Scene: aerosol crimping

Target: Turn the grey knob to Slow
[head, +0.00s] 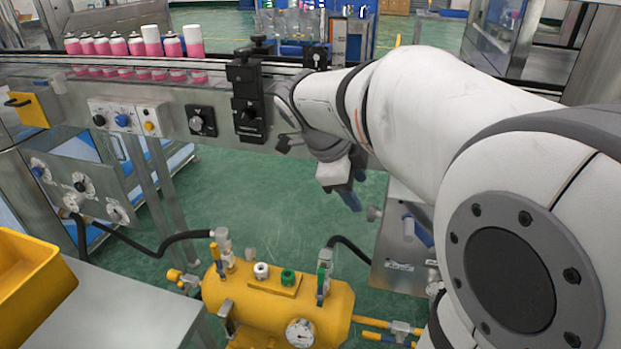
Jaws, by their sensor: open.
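My gripper (345,187) hangs at the end of my arm, pointing down over the green floor, to the right of the picture's middle. It is open, and nothing shows between its fingers. A small grey knob-like part (375,213) sticks out from the left side of a metal panel (398,263), just below and right of my gripper and apart from it in the picture. I cannot tell for sure that it is the grey knob. No Slow mark can be read, and my arm hides part of the area behind it.
A conveyor carries pink cans (137,46) at the back left. A left panel (85,190) bears several knobs. A yellow tank (278,305) with hoses stands in front. Green floor lies open between.

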